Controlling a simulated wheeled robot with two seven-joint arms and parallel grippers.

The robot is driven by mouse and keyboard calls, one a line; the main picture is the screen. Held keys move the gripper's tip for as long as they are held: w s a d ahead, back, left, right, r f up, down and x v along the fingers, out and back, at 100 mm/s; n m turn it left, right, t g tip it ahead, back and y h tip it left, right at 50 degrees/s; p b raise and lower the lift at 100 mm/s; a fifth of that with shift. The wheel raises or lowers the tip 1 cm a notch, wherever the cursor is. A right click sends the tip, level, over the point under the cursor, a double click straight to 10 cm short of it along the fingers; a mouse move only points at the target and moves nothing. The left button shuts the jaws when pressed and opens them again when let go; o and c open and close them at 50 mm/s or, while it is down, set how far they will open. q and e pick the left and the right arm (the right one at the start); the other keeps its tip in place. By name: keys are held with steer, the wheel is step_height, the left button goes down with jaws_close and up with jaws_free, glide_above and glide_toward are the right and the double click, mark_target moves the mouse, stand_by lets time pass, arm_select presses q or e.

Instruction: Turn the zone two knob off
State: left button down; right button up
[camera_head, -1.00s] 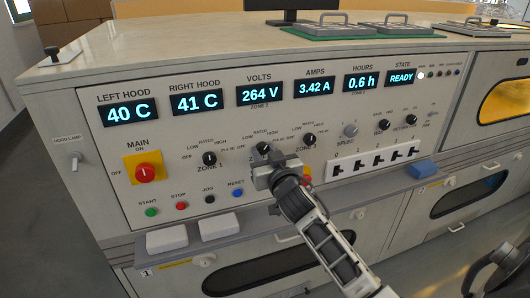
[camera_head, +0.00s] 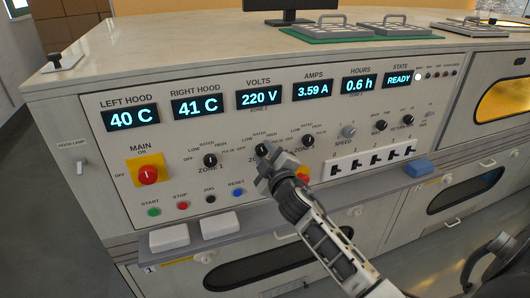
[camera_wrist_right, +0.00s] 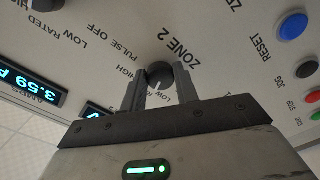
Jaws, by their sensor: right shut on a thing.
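The zone two knob (camera_head: 262,149) is a small black dial on the sloped front panel, below the volts display (camera_head: 259,97). It also shows in the right wrist view as a dark round knob (camera_wrist_right: 159,73) beside the ZONE 2 label. My right gripper (camera_head: 263,160) is at this knob. In the right wrist view the two fingers (camera_wrist_right: 161,88) stand on either side of it, shut on it. The gripper covers part of the zone two markings in the head view. The volts display reads 220 V and the amps display (camera_head: 313,91) reads 3.59 A. My left gripper is not in view.
The zone one knob (camera_head: 210,160) is to the left and the zone three knob (camera_head: 308,140) close to the right. A red main switch (camera_head: 147,174) on a yellow plate is further left. Several push buttons and a ledge with white blocks (camera_head: 168,238) lie below.

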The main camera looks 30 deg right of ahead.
steer(key=n+p, duration=0.1)
steer(key=n, duration=0.5)
steer(key=shift+r+n, duration=0.15)
steer(key=shift+n, duration=0.15)
steer(key=n+p, duration=0.1)
steer(key=n, duration=0.4)
steer(key=shift+n, duration=0.4)
steer(key=o, duration=1)
steer(key=shift+s, duration=0.1)
steer(key=shift+b+v, duration=0.9)
steer(key=shift+v, duration=7.05)
